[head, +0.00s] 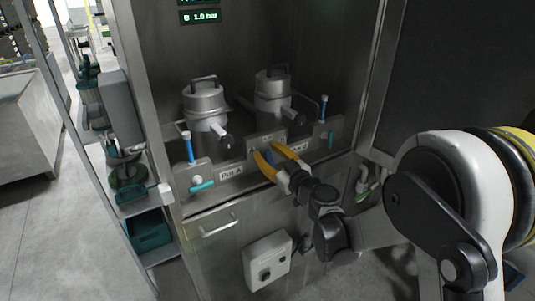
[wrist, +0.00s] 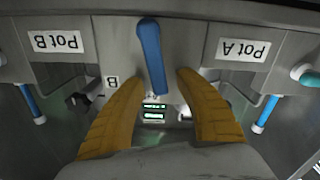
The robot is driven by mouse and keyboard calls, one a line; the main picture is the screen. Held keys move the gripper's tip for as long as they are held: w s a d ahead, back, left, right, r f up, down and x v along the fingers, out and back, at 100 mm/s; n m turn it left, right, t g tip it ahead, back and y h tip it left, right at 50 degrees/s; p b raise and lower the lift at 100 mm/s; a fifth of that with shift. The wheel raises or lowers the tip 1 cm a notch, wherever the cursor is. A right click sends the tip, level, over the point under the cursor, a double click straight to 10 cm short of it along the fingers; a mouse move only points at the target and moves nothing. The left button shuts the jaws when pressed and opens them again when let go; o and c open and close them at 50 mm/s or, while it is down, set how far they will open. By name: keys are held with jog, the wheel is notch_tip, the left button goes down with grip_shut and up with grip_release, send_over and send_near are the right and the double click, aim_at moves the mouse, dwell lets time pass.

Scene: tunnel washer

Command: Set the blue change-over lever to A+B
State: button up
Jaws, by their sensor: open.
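The blue change-over lever (wrist: 151,55) stands in the middle of the grey panel in the wrist view, its wide end towards the top of the picture and slightly left. My gripper (wrist: 162,80) is open, with one yellow finger on each side of the lever; contact is not visible. In the head view my gripper (head: 266,151) is at the panel between the two pots, and little of the lever shows. A "B" label (wrist: 111,82) shows left of the lever in the wrist view. Other position marks are partly hidden by the fingers.
The Pot A plate (head: 230,171) is left of my gripper in the head view; the Pot B plate (wrist: 58,41) is on the other side. Two lidded metal pots (head: 205,100) stand behind the panel.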

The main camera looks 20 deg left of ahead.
grip_shut()
jog(key=shift+w+d+r+m, duration=0.1)
jog(key=shift+w+d+m, duration=0.2)
jog(key=shift+m, duration=0.4)
jog(key=shift+w+d+m, duration=0.25)
jog(key=shift+w+m, duration=0.05)
jog(key=shift+m, duration=0.4)
grip_release()
jog(key=v, duration=1.2)
